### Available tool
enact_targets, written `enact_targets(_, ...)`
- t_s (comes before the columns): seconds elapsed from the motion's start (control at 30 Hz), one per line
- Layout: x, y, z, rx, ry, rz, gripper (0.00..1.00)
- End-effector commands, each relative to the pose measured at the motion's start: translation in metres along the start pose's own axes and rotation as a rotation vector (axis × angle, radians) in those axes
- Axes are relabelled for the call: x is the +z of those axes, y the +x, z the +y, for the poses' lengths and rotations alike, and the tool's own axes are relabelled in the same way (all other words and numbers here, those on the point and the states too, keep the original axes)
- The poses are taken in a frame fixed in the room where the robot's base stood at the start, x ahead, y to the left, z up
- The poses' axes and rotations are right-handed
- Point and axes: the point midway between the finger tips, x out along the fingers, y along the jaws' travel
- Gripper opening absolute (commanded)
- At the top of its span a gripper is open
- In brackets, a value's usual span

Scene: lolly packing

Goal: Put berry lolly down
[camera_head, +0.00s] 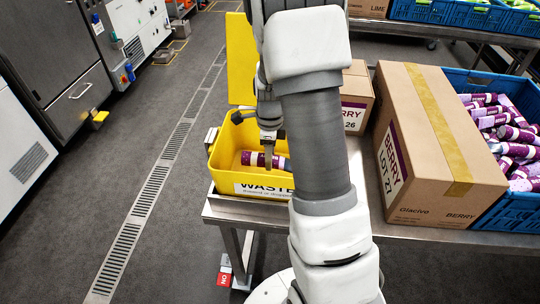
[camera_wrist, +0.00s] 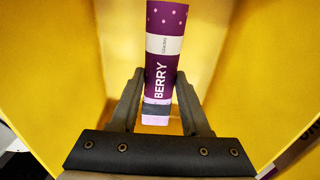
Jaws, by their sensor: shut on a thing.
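The berry lolly (camera_head: 262,159) is a purple tube with a white band, held inside the yellow waste bin (camera_head: 222,152). In the wrist view the lolly (camera_wrist: 164,60) has "BERRY" printed along it and yellow bin walls (camera_wrist: 235,70) around it. My gripper (camera_head: 270,158) points down into the bin and is shut on the lolly; in the wrist view its fingers (camera_wrist: 158,100) are on either side of the lolly's lower part. Whether the lolly touches the bin floor I cannot tell. My arm covers the bin's right side.
A closed carton marked BERRY LOT 27 (camera_head: 455,190) stands on the metal table (camera_head: 365,210). A smaller berry carton (camera_head: 357,85) is behind it. A blue crate (camera_head: 480,80) full of berry lollies is at the right. The bin's yellow lid (camera_head: 240,60) stands raised.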

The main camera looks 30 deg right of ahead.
Motion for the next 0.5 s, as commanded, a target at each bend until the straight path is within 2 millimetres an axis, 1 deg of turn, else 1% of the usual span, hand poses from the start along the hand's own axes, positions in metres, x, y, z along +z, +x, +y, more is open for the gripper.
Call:
enact_targets(0.17,0.000,-0.001,0.000,-0.001,0.000,0.000,0.00)
enact_targets(0.5,0.000,0.010,-0.001,-0.001,0.001,0.000,0.00)
